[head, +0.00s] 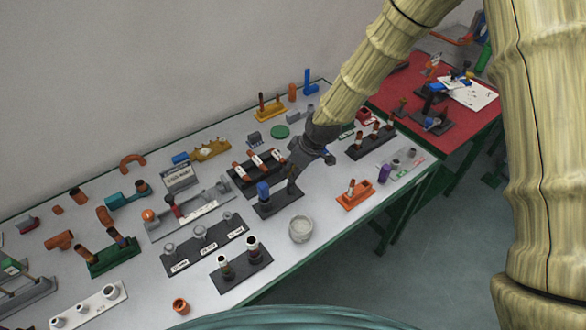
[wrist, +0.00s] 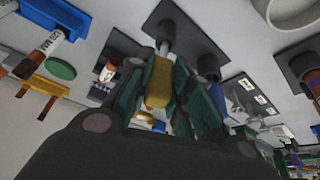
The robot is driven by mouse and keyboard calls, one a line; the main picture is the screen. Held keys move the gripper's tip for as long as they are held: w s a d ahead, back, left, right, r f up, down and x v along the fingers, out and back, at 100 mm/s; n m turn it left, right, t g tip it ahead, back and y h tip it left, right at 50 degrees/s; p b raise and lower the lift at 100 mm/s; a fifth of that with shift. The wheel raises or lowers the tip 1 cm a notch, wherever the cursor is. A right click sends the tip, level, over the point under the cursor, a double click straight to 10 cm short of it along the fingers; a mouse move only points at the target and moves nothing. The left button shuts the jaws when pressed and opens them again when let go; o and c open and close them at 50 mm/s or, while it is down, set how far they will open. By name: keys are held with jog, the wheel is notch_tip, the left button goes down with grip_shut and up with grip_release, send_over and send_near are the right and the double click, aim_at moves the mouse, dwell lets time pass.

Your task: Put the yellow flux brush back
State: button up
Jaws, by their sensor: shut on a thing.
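The yellow flux brush (wrist: 158,85) shows in the wrist view between the two dark green fingers of my gripper (wrist: 165,95), which is shut on it. Its far end lines up with a grey post on a dark base plate (wrist: 183,20); I cannot tell whether it sits in the post or only near it. In the head view my gripper (head: 300,160) is low over the table, just above the right end of a dark stand (head: 278,202). The brush cannot be made out there.
A blue-topped item (head: 263,190) stands on the left of that dark stand. A round pale cup (head: 301,229) is in front, and an orange holder (head: 355,194) is to the right. A rack of red-and-white items (head: 257,166) lies behind. The white table is crowded.

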jog(key=shift+f, duration=0.15)
jog(key=o, duration=1)
jog(key=shift+c, duration=0.2)
jog(key=v, duration=1.2)
